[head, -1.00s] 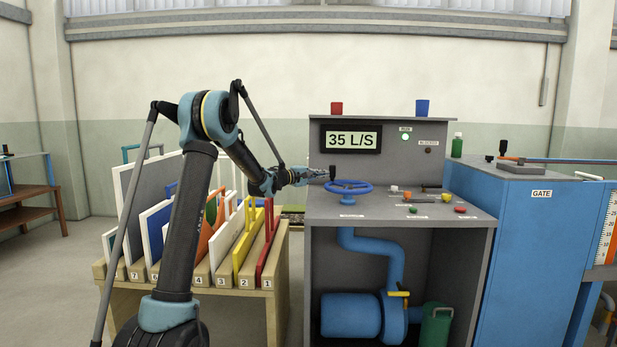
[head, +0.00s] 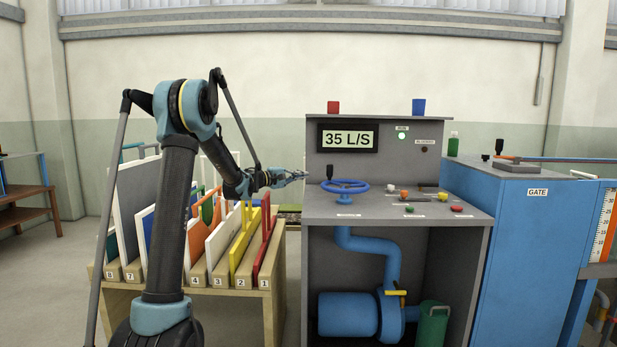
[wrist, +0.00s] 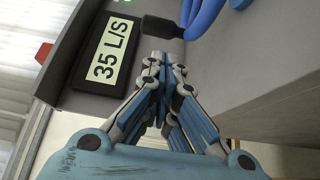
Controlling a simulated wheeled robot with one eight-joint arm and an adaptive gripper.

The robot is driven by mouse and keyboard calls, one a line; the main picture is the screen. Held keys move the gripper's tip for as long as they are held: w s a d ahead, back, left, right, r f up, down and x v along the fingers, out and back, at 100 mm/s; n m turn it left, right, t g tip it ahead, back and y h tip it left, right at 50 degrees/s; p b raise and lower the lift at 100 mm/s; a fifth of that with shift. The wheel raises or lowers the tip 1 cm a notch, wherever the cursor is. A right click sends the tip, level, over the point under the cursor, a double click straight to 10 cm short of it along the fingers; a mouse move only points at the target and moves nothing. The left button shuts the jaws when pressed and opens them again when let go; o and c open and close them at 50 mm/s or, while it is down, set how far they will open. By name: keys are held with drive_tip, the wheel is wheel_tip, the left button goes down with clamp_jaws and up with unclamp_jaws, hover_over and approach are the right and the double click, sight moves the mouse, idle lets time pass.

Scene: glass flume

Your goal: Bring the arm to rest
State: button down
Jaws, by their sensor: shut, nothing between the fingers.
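My gripper (head: 302,174) is shut and empty. In the head view it is in the air just left of the control console (head: 400,206), near the blue handwheel (head: 346,187), and apart from it. My arm is bent, rising at the left and reaching right in front of the rack. In the wrist view my gripper (wrist: 160,62) points at the console, with the display (wrist: 105,60) reading 35 L/S and the handwheel's black knob (wrist: 160,27) just beyond the fingertips.
A wooden rack (head: 226,292) with numbered slots holds several coloured panels below and behind my arm. A red cup (head: 333,107) and a blue cup (head: 419,106) stand on the console top. A blue gate cabinet (head: 520,260) stands at the right.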

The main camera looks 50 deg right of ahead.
drive_tip(key=shift+v, duration=2.5)
drive_tip(key=shift+w, duration=0.1)
drive_tip(key=a+f+t+y, duration=0.3)
drive_tip(key=a+y, duration=0.1)
drive_tip(key=a, duration=1.3)
drive_tip(key=a+f+t+y, duration=0.3)
drive_tip(key=a, duration=1.5)
drive_tip(key=s+a+f+n+y, duration=0.1)
drive_tip(key=s+a+f+y, duration=0.2)
drive_tip(key=a, duration=0.8)
drive_tip(key=s+a+f+n+y, duration=0.1)
drive_tip(key=s+a+f+y, duration=0.3)
drive_tip(key=s+a+f, duration=0.4)
drive_tip(key=s+a+f+n+t+y, duration=0.1)
drive_tip(key=s+a+f+y, duration=0.2)
drive_tip(key=a, duration=1.3)
drive_tip(key=s+f, duration=0.3)
drive_tip(key=s, duration=0.1)
drive_tip(key=shift+s, duration=0.25)
drive_tip(key=shift+f, duration=0.15)
